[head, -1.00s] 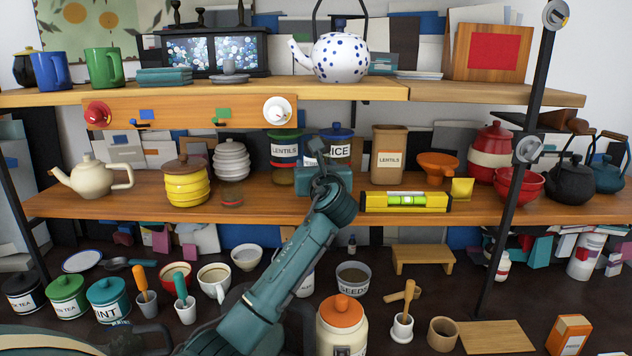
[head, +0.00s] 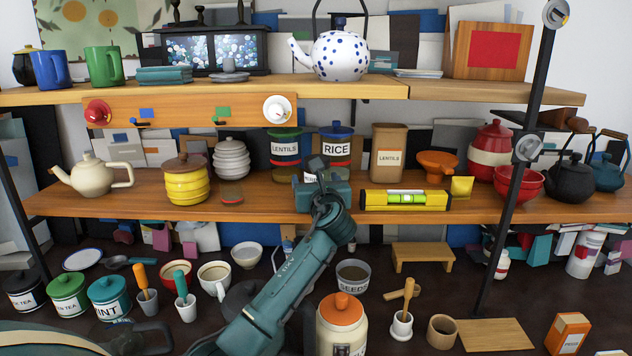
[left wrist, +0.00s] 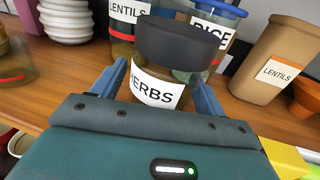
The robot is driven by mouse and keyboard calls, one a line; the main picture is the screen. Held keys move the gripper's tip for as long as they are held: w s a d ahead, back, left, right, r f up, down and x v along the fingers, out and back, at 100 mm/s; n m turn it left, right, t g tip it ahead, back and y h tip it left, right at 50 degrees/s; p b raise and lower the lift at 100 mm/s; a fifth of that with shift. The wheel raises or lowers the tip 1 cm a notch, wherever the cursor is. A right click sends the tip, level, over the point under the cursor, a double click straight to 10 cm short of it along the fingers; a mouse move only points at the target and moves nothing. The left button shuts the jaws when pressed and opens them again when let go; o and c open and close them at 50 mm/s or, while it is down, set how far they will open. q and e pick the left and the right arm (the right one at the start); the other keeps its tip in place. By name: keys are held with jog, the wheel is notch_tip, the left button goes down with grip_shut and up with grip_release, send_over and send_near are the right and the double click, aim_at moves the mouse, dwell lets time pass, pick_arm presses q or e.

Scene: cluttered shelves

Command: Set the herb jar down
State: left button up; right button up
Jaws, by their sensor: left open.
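The herb jar (left wrist: 157,92), with a dark lid and a white HERBS label, stands upright on the middle wooden shelf in the left wrist view. My left gripper (left wrist: 157,85) is open, with one blue finger on each side of the jar and visible gaps beside it. The jar's lower part is hidden behind the gripper body. In the head view my left gripper (head: 318,170) is at the middle shelf, in front of the lentils and rice jars, and largely hides the herb jar. My right gripper is not in view.
A lentils jar (head: 285,147) and a rice jar (head: 337,145) stand behind the herb jar. A yellow spirit level (head: 378,200) lies to the right, near the shelf's front edge (head: 250,214). A small red-banded glass jar (head: 231,192) stands to the left.

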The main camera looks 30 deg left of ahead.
pick_arm(q)
jog(key=shift+s+d+r, duration=0.1)
jog(key=shift+r, duration=0.1)
jog(key=v, duration=1.1)
jog(key=shift+s+d+b, duration=0.25)
jog(key=shift+s+b, duration=0.05)
jog(key=shift+b, duration=0.1)
